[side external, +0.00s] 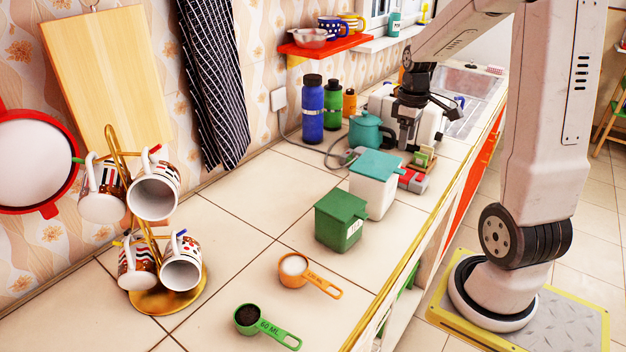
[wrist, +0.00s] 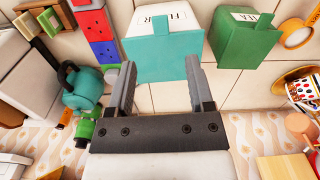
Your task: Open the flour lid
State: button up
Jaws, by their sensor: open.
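A white canister (side external: 371,196) with a teal lid (side external: 376,164) stands on the tiled counter; the lid appears closed. In the wrist view its teal lid (wrist: 160,45) lies between and beyond my fingers, and its label is only partly readable. I take it as the flour canister. My gripper (side external: 405,143) is open and empty, behind and above the canister in the side view.
A green canister (side external: 340,222) stands close in front of the white one. A teal kettle (side external: 370,131), a blue bottle (side external: 313,110) and a red-and-blue block (wrist: 96,30) are near. Measuring cups (side external: 294,266) and a mug stand (side external: 160,299) are further forward. Counter tiles between are clear.

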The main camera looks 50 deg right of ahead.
aim_at(401, 171)
jog(key=shift+f, duration=0.1)
jog(key=shift+f, duration=3.85)
grip_shut()
